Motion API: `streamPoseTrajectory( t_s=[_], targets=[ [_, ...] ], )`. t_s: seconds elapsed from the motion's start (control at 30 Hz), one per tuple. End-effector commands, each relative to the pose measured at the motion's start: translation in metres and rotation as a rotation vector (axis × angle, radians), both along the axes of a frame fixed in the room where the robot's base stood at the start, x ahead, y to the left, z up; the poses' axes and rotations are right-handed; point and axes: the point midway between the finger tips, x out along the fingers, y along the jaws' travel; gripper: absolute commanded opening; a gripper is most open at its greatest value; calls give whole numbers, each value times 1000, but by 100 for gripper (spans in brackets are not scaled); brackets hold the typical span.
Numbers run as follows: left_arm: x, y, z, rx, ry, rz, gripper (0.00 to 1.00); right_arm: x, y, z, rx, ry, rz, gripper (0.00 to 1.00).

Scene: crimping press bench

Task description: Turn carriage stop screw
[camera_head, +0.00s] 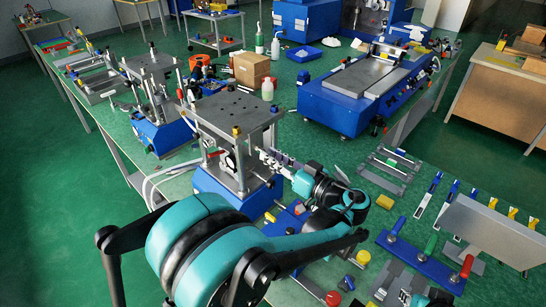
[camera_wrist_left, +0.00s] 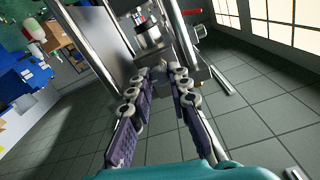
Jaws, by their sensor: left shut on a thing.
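The crimping press (camera_head: 236,112) stands on the bench, with a grey top plate, bright columns and a blue base. My left gripper (camera_head: 268,157) reaches its right side, between the columns at carriage height. In the left wrist view, my left gripper's (camera_wrist_left: 160,74) purple-padded fingers come together at the tips, beside a bright column (camera_wrist_left: 108,58) and under a round metal part (camera_wrist_left: 148,38). They are shut on a small part, which I take to be the carriage stop screw; the fingertips mostly hide it.
A second similar press (camera_head: 152,75) stands to the left on the bench. Colour-handled tools on a blue plate (camera_head: 425,259) and a grey panel (camera_head: 492,229) lie to the right. A red handle (camera_wrist_left: 191,12) shows above the fingers.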

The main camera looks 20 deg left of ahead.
Motion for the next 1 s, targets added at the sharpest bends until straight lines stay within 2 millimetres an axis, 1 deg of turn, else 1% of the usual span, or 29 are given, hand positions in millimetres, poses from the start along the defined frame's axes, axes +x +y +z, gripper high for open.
streamPoseTrajectory(
  t_s=[0.17, 0.37, 1.0],
  targets=[
    [0, 0, 0, 17, 50, 0, 0, 0, 0, 1, 0, 0, 0, 27],
    [0, 0, 0, 60, 172, 0, 0, 0, 0, 3, 0, 0, 0, 27],
    [1, 0, -1, 257, 740, 0, 0, 0, 0, 9, 0, 0, 0, 27]
  ],
)
